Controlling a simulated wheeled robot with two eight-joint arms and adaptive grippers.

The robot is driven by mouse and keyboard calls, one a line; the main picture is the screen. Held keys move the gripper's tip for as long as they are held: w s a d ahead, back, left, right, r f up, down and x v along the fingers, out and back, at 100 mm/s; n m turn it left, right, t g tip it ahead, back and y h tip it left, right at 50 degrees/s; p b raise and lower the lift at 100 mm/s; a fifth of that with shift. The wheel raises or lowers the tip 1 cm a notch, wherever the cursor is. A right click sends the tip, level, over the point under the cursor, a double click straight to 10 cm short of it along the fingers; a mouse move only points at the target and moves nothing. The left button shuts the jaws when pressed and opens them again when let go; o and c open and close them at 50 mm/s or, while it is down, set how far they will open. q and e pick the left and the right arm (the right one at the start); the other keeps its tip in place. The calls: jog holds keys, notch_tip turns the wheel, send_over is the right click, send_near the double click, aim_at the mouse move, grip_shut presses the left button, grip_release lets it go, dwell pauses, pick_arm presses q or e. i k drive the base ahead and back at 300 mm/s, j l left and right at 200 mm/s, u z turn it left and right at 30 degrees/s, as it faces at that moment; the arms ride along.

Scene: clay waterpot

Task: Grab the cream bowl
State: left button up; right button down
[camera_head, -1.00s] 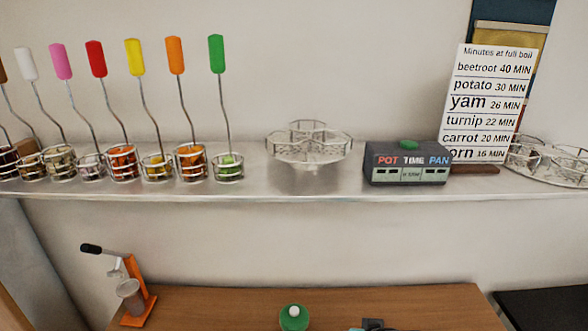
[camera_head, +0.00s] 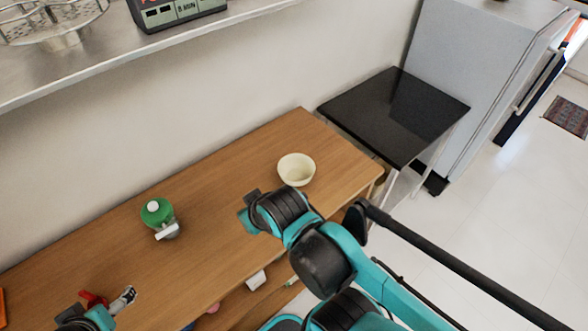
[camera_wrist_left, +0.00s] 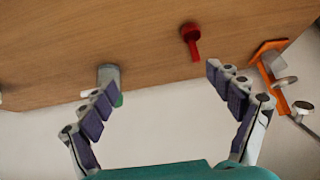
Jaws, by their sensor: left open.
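The cream bowl (camera_head: 296,172) stands upright on the wooden table near its right end in the head view. It looks empty, and nothing touches it. My left gripper (camera_wrist_left: 160,74) is open and empty in the left wrist view, with its two fingers spread wide. In the head view part of that gripper (camera_head: 126,298) shows at the bottom left, far from the bowl. My right arm reaches in from the right, its wrist just below and left of the bowl; I cannot make out its gripper fingers. The bowl is not in the left wrist view.
A green-topped item (camera_head: 157,212) stands on the wooden table (camera_head: 225,165), left of the bowl. A red object (camera_wrist_left: 191,40) and an orange device (camera_wrist_left: 270,75) show in the left wrist view. A black side table (camera_head: 395,110) stands beyond the right end. A metal shelf (camera_head: 110,60) hangs above.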

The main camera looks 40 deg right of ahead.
aim_at(294, 169)
jog(key=k+l+z, duration=0.1)
jog(key=l+z, duration=0.15)
jog(key=l, duration=0.8)
jog(key=l+z, duration=0.3)
jog(key=l, duration=0.7)
